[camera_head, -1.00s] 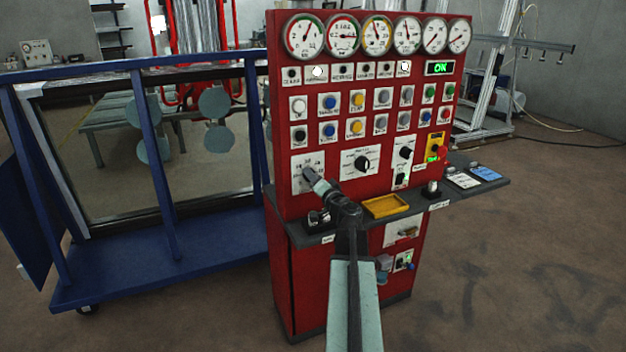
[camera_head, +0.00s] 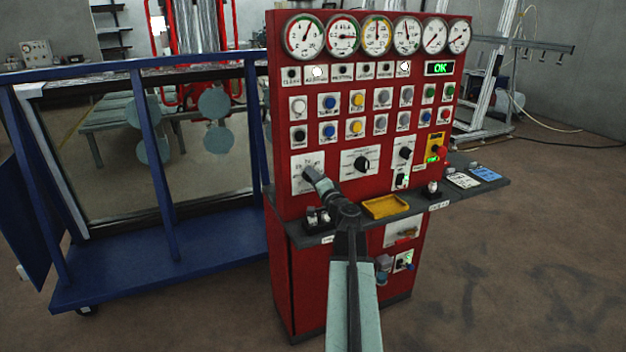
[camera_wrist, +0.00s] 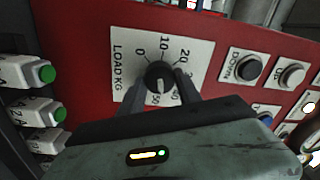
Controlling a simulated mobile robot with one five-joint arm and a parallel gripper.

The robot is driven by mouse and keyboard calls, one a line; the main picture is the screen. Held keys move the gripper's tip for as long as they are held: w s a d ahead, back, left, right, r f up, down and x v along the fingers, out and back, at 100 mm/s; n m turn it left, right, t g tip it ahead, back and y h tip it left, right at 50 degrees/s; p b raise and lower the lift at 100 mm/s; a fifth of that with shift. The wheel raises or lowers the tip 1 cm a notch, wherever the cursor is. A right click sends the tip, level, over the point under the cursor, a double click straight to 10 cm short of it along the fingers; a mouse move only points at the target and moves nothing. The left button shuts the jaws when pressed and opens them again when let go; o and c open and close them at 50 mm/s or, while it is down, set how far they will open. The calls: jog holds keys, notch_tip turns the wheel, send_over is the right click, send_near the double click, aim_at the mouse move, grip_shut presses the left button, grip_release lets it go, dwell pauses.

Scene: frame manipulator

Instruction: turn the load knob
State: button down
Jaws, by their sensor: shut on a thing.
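The load knob (camera_wrist: 158,72) is a round black knob on a white plate marked "LOAD KG" (camera_wrist: 119,66), with a scale from 0 upward around it. In the wrist view, one finger of my gripper (camera_wrist: 158,82) is on each side of the knob, and the gripper is shut on it. A pale mark shows on the knob's near side, by the 50. In the head view my gripper (camera_head: 309,175) reaches the white load plate (camera_head: 299,160) at the lower left of the red panel (camera_head: 335,205) and hides the knob there.
A similar black knob (camera_head: 362,164) sits just right on the panel. A dark shelf (camera_head: 470,188) with a yellow tray (camera_head: 386,207) juts out below. Several push buttons, including a black one (camera_wrist: 250,67), are near. A blue frame cart (camera_head: 160,262) stands left.

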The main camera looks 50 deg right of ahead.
jog(key=shift+a, duration=0.1)
jog(key=c, duration=0.8)
grip_release()
jog(key=shift+c, duration=0.2)
jog(key=v, duration=0.7)
jog(key=shift+s, duration=0.35)
jog(key=shift+a, duration=0.15)
